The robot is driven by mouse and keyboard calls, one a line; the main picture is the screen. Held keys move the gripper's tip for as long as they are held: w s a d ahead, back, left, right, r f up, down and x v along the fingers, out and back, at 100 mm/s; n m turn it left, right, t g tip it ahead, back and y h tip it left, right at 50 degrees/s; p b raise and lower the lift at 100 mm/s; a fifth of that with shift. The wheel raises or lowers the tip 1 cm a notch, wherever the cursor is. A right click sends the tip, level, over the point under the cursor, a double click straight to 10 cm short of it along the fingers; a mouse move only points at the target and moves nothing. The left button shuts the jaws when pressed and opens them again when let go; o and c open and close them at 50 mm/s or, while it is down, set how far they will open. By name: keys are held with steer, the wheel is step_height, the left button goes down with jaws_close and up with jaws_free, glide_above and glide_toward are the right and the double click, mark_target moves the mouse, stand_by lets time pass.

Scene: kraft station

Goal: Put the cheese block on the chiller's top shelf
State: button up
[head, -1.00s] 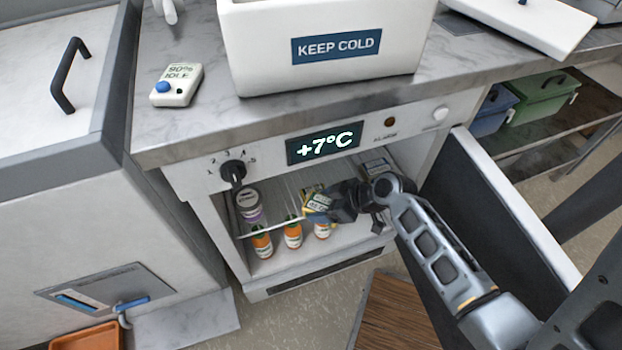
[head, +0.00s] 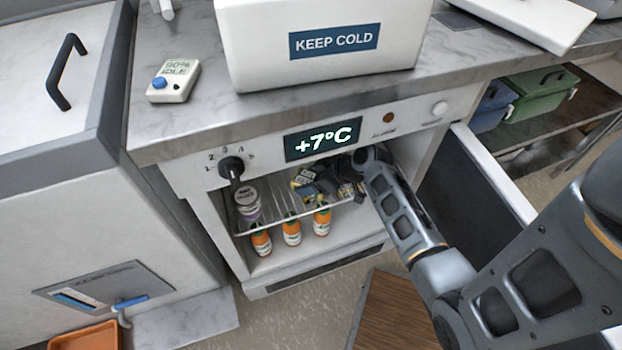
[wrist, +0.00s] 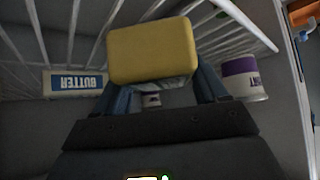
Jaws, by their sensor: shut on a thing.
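My gripper (head: 316,186) is inside the open chiller (head: 213,228), at its top wire shelf (head: 268,209). It is shut on the yellow cheese block (wrist: 152,52), which shows between the fingers in the wrist view. In the head view the block (head: 304,177) is partly hidden by the fingers. The block appears over the wires of the shelf; I cannot tell whether it touches them.
A purple-and-white pot (head: 246,201) stands at the shelf's left. A butter pack (wrist: 75,83) lies on the shelf. Several orange bottles (head: 291,230) stand below. The chiller door (head: 480,190) hangs open at right. A "KEEP COLD" box (head: 320,75) stands on the counter.

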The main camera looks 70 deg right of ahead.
steer(key=o, duration=0.9)
steer(key=shift+f, duration=0.15)
steer(key=o, duration=0.4)
steer(key=shift+o, duration=0.2)
